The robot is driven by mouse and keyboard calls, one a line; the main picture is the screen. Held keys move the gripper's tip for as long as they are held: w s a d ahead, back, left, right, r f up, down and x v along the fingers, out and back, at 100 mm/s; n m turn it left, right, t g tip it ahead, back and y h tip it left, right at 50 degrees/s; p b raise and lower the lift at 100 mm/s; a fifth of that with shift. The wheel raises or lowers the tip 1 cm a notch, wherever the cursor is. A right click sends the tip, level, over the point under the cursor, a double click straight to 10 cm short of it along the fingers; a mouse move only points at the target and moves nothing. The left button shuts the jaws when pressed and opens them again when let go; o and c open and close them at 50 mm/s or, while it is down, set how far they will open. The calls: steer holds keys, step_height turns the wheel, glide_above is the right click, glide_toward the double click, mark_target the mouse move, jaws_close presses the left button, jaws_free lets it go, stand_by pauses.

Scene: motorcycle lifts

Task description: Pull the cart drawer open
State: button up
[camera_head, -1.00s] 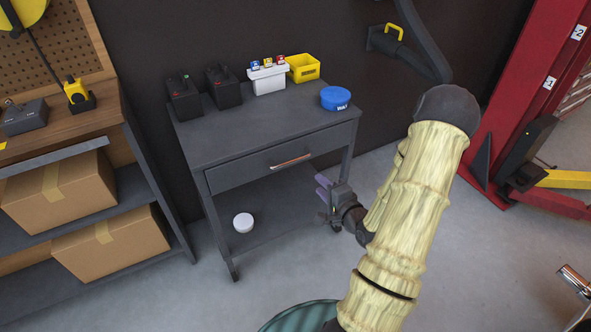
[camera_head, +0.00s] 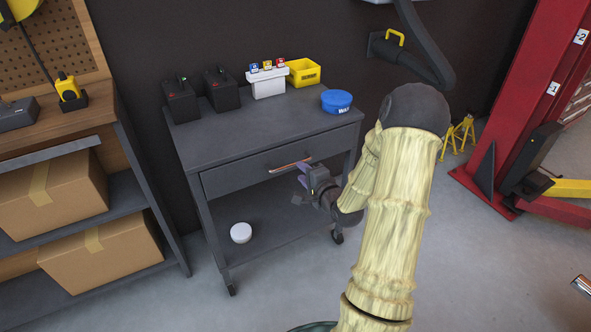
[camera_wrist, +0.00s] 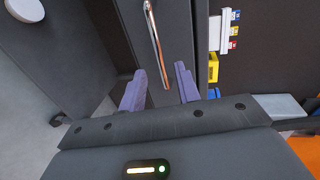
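The dark grey cart drawer (camera_head: 240,175) is shut, flush under the cart top (camera_head: 270,125). Its front carries a thin metal bar handle (camera_head: 290,167), which also shows in the wrist view (camera_wrist: 155,40). My gripper (camera_head: 302,172) is just in front of the handle's right part. In the wrist view my gripper (camera_wrist: 160,82) is open, its two purple fingers apart. The handle's near end lies between the finger lines, slightly ahead of or level with the tips. I cannot tell whether any finger touches it.
On the cart top stand two black batteries (camera_head: 180,102), a white holder (camera_head: 268,83), a yellow bin (camera_head: 304,72) and a blue tub (camera_head: 336,101). A white round container (camera_head: 241,233) is on the lower shelf. A shelf with boxes (camera_head: 50,195) stands left; a red lift post (camera_head: 520,110) stands right.

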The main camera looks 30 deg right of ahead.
mark_target(294, 165)
steer(key=shift+b+x, duration=0.45)
steer(key=shift+x, duration=2.25)
steer(key=shift+s, duration=0.1)
jaws_close()
